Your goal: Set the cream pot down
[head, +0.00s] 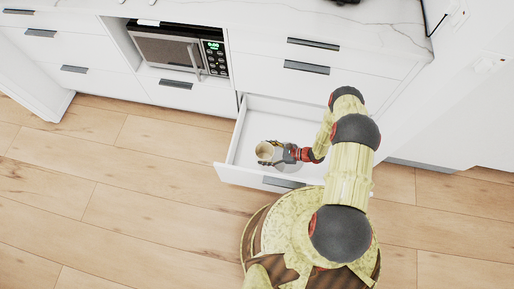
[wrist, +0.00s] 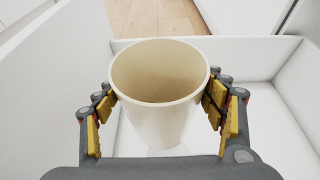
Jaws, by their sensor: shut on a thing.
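The cream pot (wrist: 158,110) is an open, empty-looking round cup, wider at the rim than at the base. My gripper (wrist: 160,105) is shut on it, with a finger on each side. In the wrist view the pot is upright, inside the white drawer (wrist: 245,57). In the head view my gripper (head: 270,155) holds the pot (head: 264,151) over the left part of the open drawer (head: 240,174). I cannot tell whether the pot's base touches the drawer floor.
The drawer's floor around the pot looks clear. Its front and side walls stand close by. A microwave (head: 167,50) sits in the cabinet at upper left. A marble counter (head: 280,18) runs above the drawers. The wooden floor (head: 120,190) is open at left.

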